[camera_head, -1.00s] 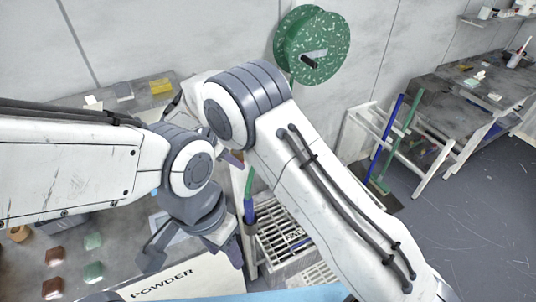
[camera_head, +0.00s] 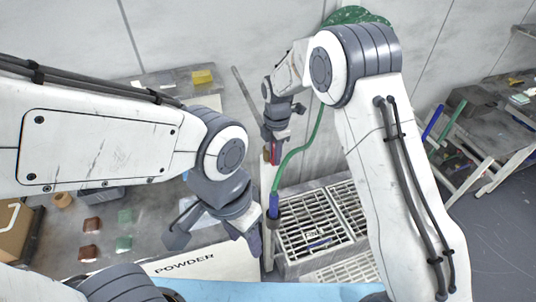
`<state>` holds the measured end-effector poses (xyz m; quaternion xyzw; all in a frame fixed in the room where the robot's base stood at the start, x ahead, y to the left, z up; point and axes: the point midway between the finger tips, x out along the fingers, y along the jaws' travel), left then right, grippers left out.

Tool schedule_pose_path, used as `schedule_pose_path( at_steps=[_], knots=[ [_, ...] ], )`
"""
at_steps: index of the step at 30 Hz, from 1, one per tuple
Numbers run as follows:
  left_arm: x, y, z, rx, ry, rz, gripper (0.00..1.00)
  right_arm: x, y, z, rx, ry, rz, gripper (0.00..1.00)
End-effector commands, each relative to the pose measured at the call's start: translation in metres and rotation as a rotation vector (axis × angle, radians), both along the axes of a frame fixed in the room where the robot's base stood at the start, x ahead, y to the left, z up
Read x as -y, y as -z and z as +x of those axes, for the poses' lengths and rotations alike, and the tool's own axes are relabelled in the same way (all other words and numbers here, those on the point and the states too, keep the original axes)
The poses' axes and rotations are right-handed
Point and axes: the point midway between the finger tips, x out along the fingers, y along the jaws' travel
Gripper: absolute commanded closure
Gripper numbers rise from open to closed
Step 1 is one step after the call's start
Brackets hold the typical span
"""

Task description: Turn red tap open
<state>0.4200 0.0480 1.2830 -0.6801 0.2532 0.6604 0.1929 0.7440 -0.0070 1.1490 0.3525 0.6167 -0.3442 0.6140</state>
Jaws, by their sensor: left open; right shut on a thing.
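The red tap (camera_head: 275,157) shows as a small red piece just below my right gripper, at the wall end of the bench beside the grated sink. My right gripper (camera_head: 275,140) points down and is shut on the red tap; its fingers cover most of the tap, so its exact angle cannot be told. My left gripper (camera_head: 212,243) is open and empty above the bench, over the edge of the board marked POWDER, well apart from the tap.
A green hose (camera_head: 298,148) with a blue nozzle (camera_head: 273,206) hangs beside the tap. The grated sink (camera_head: 312,232) lies right of it. Red and green blocks (camera_head: 124,243) sit on the bench at left. A yellow block (camera_head: 202,77) is at the back.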

Motion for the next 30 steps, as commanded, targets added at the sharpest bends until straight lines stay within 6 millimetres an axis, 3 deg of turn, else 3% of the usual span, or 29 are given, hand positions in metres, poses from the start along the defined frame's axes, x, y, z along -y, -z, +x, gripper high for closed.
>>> schedule_pose_path(
  at_steps=[11,12,14,15,25,30],
  knots=[
    [0.0,0.0,0.0,0.0,0.0,0.0,0.5,0.001,0.002,-0.001,-0.006,0.006,0.007,1.0],
    [0.0,0.0,0.0,0.0,0.0,0.0,0.5,0.001,0.002,-0.002,-0.006,0.006,0.007,0.76],
    [0.0,0.0,0.0,0.0,0.0,0.0,0.5,0.001,0.002,-0.001,-0.006,0.005,0.007,0.53],
    [0.0,0.0,0.0,0.0,0.0,0.0,0.5,0.001,0.002,-0.001,-0.005,0.005,0.006,0.5],
    [0.0,0.002,0.0,0.0,0.0,0.0,0.5,0.001,-0.001,-0.001,-0.003,0.004,0.005,0.5],
    [0.0,0.015,0.0,0.0,0.001,0.0,0.5,0.002,-0.021,0.0,0.003,0.005,0.007,0.5]
  ],
)
